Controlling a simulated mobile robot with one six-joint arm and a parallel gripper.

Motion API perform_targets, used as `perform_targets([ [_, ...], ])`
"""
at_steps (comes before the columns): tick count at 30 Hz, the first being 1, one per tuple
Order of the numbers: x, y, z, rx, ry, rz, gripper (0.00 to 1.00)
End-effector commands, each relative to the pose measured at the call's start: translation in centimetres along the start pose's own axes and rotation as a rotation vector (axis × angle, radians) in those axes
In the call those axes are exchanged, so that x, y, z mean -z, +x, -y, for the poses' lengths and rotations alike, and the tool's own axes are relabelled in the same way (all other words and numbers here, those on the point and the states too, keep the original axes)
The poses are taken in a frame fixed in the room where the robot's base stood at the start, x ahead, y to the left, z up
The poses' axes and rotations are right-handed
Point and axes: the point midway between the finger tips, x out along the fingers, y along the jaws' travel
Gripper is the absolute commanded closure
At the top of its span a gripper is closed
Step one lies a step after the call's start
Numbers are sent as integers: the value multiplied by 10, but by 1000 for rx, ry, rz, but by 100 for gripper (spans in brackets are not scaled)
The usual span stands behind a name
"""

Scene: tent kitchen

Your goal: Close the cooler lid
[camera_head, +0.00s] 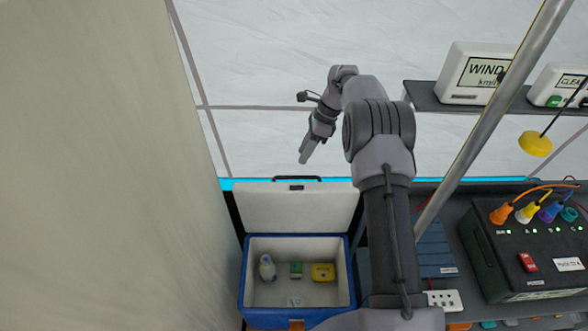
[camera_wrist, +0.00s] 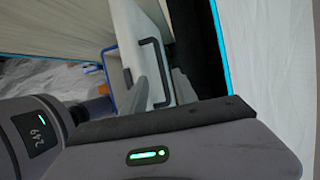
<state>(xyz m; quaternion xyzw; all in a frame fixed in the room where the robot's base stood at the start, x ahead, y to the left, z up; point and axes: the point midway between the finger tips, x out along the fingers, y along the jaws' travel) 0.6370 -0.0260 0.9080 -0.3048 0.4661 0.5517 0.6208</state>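The cooler (camera_head: 348,290) is a blue box with a white inside, on the floor at the bottom middle of the head view. Its white lid (camera_head: 297,208) stands open, tilted up at the back, with a dark handle (camera_head: 297,178) along its top edge. My gripper (camera_head: 304,158) points down just above and behind the raised lid, apparently not touching it. In the wrist view the lid (camera_wrist: 138,35) and its handle (camera_wrist: 150,72) show beyond two grey fingers with a gap between them. The gripper looks open and empty.
Inside the cooler are a white bottle (camera_head: 267,267), a small green item (camera_head: 296,270) and a yellow box (camera_head: 323,272). A tent wall panel (camera_head: 100,170) fills the left. A metal pole (camera_head: 495,110) and a dark power box (camera_head: 525,260) stand to the right.

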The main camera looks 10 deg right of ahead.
Motion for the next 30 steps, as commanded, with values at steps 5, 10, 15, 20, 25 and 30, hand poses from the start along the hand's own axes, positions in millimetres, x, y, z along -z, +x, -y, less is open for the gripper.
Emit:
perform_targets([
  [5, 2, 54, 0, -2, -3, -1, 66],
  [10, 1, 83, 0, -1, -4, -1, 66],
  [15, 0, 90, 0, 0, -3, -1, 66],
  [20, 0, 89, 0, 0, -4, -1, 66],
  [25, 0, 89, 0, 0, -4, -1, 93],
  [30, 0, 89, 0, 0, -4, -1, 100],
])
